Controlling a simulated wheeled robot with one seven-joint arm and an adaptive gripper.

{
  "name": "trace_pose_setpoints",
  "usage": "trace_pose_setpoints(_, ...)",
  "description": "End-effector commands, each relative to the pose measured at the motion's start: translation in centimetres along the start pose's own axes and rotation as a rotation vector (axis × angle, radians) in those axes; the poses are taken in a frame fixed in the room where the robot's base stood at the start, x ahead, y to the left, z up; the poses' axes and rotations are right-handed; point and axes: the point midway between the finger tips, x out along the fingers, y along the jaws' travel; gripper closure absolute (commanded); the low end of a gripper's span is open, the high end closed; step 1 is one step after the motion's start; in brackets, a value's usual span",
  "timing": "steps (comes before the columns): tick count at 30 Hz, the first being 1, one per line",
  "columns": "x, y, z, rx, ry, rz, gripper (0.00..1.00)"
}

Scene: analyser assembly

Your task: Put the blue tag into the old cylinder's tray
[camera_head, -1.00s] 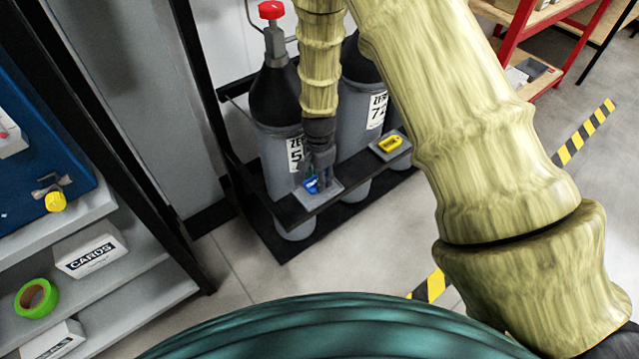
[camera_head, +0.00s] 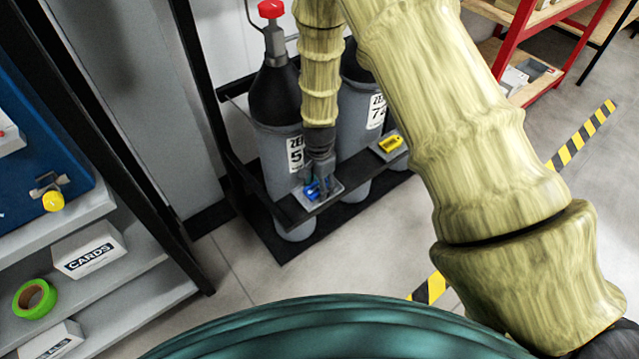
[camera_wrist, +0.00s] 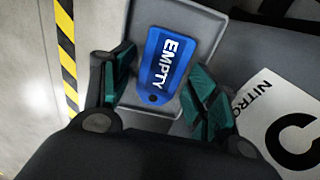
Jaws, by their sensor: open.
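The blue tag (camera_wrist: 165,62), marked EMPTY, lies in a small grey tray (camera_wrist: 206,22) in the wrist view. In the head view the blue tag (camera_head: 313,190) shows in the tray (camera_head: 328,197) in front of the left grey cylinder (camera_head: 277,150), whose label begins "ZE" with a 5. My gripper (camera_wrist: 156,80) is open, with one finger on each side of the tag, neither visibly gripping it. In the head view my gripper (camera_head: 317,182) is right over that tray and hides part of it.
A second cylinder (camera_head: 360,120) stands to the right, partly behind my arm, with a yellow tag (camera_head: 390,143) in its tray. A black rack (camera_head: 262,205) holds both cylinders. A shelf with a CARDS box (camera_head: 90,250) stands at the left. The floor in front is clear.

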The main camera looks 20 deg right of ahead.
Motion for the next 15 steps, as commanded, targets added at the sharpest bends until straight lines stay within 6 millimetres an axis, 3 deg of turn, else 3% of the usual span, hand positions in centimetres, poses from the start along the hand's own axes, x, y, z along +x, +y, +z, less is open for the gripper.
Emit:
trace_pose_setpoints(8, -0.6, 0.0, 0.0, 0.0, 0.0, -0.001, 0.38)
trace_pose_setpoints(15, -4.2, -0.1, 0.0, -0.001, 0.002, -0.003, 0.38)
